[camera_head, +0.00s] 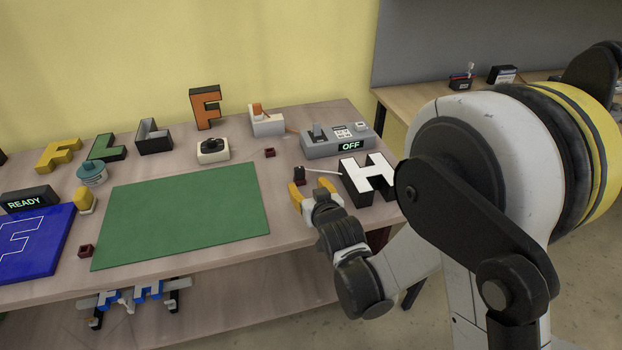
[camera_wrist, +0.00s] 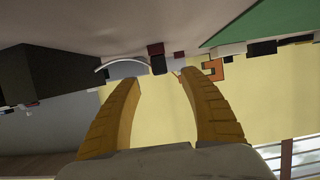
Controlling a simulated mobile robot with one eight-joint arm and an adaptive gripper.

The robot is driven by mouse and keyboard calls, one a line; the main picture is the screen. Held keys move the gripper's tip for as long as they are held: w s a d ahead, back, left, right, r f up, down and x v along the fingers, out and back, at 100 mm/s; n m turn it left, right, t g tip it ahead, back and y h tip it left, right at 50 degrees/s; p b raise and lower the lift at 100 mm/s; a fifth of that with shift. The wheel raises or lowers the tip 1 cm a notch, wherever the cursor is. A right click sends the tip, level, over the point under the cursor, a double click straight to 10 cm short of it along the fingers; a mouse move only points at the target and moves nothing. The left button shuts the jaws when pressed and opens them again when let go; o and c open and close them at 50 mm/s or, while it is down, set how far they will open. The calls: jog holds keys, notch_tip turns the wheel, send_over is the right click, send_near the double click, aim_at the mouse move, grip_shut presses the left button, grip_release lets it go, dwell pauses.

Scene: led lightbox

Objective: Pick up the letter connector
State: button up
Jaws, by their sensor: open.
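My gripper (camera_head: 309,187) is open, low over the table's right part, just on the near side of the plug. In the wrist view, which looks upside down, the black plug (camera_wrist: 158,65) shows beyond and between the open yellow fingertips (camera_wrist: 160,79), with the white cable (camera_wrist: 122,61) curving left. Nothing is between the fingers. I cannot tell the exact gap to the plug.
A power box (camera_head: 338,141) reading OFF stands behind the plug. A dark red block (camera_head: 269,153) lies left of it. A green mat (camera_head: 184,213) fills the middle table. Several letters stand along the back, and a blue panel (camera_head: 32,245) lies left.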

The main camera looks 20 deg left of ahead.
aim_at(300, 172)
jog(key=b+x, duration=0.1)
jog(key=x, duration=0.3)
jog(key=shift+w+a+f, duration=0.1)
jog(key=shift+w+a, duration=0.05)
jog(key=shift+w, duration=0.05)
jog(key=x, duration=0.1)
jog(key=b+x, duration=0.1)
jog(key=x, duration=0.1)
jog(key=b+x, duration=0.1)
jog(key=x, duration=0.1)
jog(key=shift+w+r, duration=0.25)
jog(key=shift+w, duration=0.1)
jog(key=shift+r, duration=0.1)
jog(key=c, duration=1)
